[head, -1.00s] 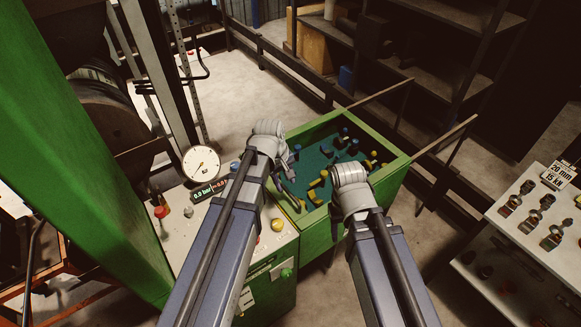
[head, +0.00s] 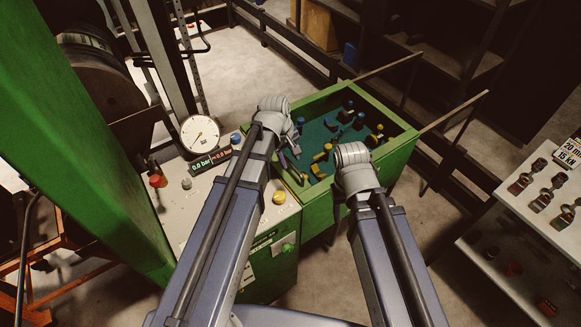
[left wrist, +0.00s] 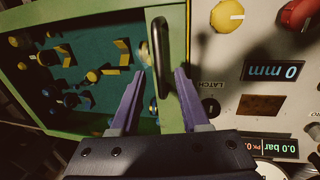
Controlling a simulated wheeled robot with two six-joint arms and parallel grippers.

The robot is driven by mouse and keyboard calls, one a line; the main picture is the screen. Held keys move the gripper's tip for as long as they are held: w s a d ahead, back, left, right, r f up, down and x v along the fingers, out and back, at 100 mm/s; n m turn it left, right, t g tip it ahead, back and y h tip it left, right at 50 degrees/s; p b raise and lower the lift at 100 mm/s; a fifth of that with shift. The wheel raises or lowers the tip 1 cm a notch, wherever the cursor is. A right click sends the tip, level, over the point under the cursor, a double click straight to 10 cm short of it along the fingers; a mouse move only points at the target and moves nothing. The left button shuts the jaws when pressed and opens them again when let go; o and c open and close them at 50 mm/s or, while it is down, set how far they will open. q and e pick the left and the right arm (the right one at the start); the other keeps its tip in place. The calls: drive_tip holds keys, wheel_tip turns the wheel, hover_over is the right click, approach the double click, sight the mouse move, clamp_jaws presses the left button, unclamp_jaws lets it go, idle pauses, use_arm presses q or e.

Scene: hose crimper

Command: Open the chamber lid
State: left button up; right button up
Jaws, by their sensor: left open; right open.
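The green chamber (head: 390,160) stands ahead in the head view, with a teal interior showing several blue and yellow fittings. Its green-framed lid (left wrist: 97,12) looks shut in the left wrist view; I cannot clearly see a pane. A dark bar handle (left wrist: 162,40) sits on the frame's edge. My left gripper (left wrist: 160,72) is open, its purple fingertips on either side of the handle's lower part in the picture; contact is not clear. In the head view, my left gripper (head: 288,168) is over the chamber's left edge. My right gripper (head: 338,205) is by the front, its fingers mostly hidden.
A round gauge (head: 200,134) stands behind. A white parts rack (head: 530,225) is at right. A green post fills the left.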

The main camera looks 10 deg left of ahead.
use_arm(q)
drive_tip(key=shift+w+d+f+b, duration=0.1)
drive_tip(key=shift+f+b, duration=0.3)
drive_tip(key=shift+f, duration=0.45)
clamp_jaws()
idle(0.8)
